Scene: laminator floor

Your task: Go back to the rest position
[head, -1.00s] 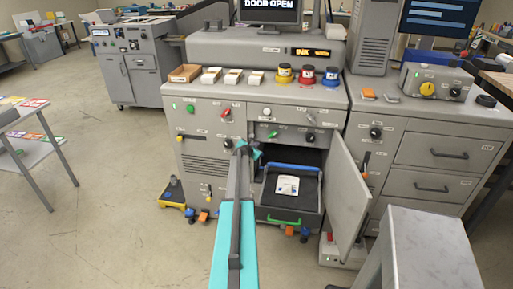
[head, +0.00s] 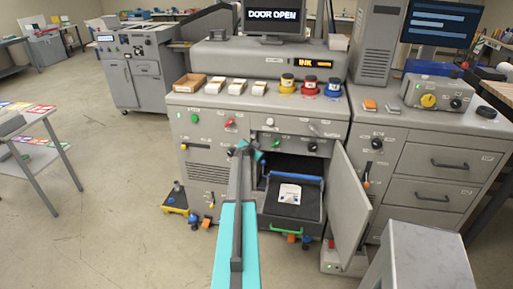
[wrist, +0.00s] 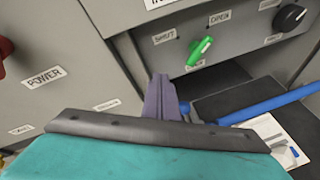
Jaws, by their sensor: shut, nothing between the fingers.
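My gripper (head: 249,153) is at the end of my teal and grey arm, in front of the grey laminator. It is shut with nothing seen in it. In the wrist view the dark fingers (wrist: 163,98) point towards the laminator front, left of the green shut/open knob (wrist: 199,50). They look apart from the knob, though the gap is hard to judge. The laminator door (head: 349,207) stands open to the right. Below the gripper, a tray with a blue bar (head: 294,172) and green handle (head: 286,230) holds a white printed sheet (head: 290,193).
The screen (head: 274,15) reads DOOR OPEN. Ink pots, including a red one (head: 310,86), and boxes stand on the machine top. A grey block (head: 417,265) is close at front right. A side table (head: 40,158) is at left.

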